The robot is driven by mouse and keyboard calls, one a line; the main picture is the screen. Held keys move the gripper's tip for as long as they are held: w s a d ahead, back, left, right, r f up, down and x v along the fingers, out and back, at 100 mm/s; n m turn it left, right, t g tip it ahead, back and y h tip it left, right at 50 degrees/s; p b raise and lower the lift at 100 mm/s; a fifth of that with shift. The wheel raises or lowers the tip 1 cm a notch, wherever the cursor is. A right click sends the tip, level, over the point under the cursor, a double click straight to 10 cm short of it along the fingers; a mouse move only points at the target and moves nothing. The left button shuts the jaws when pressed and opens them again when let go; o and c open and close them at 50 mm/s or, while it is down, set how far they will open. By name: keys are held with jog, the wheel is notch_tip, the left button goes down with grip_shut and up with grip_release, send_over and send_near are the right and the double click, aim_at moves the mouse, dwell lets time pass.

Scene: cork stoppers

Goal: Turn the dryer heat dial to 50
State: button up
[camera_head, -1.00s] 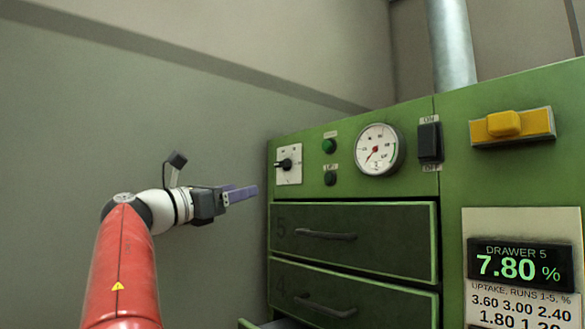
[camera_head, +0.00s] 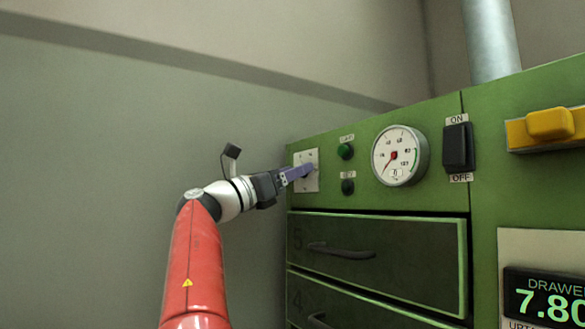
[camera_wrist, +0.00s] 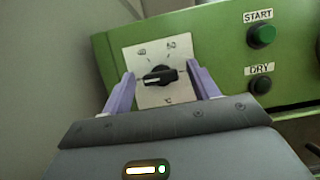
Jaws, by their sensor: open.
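The heat dial is a black knob (camera_wrist: 160,75) on a white square plate (camera_wrist: 150,97), in the wrist view. Printed marks lie above the knob; the upper right one seems to read 50 and the upper left one is blurred. A pale mark shows on the knob's left part, so it seems to point left. My gripper (camera_wrist: 160,72) is open, with one purple finger on each side of the knob and gaps between. In the head view my gripper (camera_head: 298,173) is in front of the dial plate (camera_head: 312,158) and hides most of the knob.
The green dryer (camera_head: 440,110) has a START button (camera_head: 345,151), a black button (camera_head: 348,187) below it, a round gauge (camera_head: 398,156) and an ON/OFF switch (camera_head: 458,146) right of the dial. Closed drawer 5 (camera_head: 400,258) is below. Left of the dryer is open room before the wall.

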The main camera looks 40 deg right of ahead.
jog(key=shift+d, duration=0.15)
jog(key=shift+c, duration=0.4)
jog(key=c, duration=0.9)
jog(key=shift+r, duration=0.1)
jog(key=shift+m, duration=0.3)
jog(key=shift+m+g+y+p, duration=0.3)
jog(key=shift+m+g+p, duration=0.6)
jog(key=shift+m, duration=0.95)
jog(key=shift+m+g+y+p, duration=0.3)
jog(key=shift+m+g+p, duration=0.3)
jog(key=shift+m+g, duration=0.95)
jog(key=shift+m, duration=1)
